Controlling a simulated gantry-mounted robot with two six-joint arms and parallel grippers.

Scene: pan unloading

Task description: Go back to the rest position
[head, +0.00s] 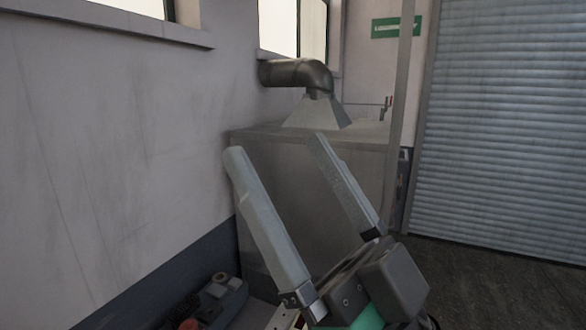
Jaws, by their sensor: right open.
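My right gripper (276,153) is in the lower middle of the head view. Its two long pale fingers point up and to the left, spread wide apart. Nothing is held between them; only the grey cabinet behind shows in the gap. My left gripper is not in view. No pan shows in this view.
A grey metal cabinet (262,173) with a hood and a dark duct pipe (290,73) stands behind the gripper. A plain wall (90,150) is at the left. A ribbed shutter (510,140) is at the right, with bare dark floor (490,285) before it.

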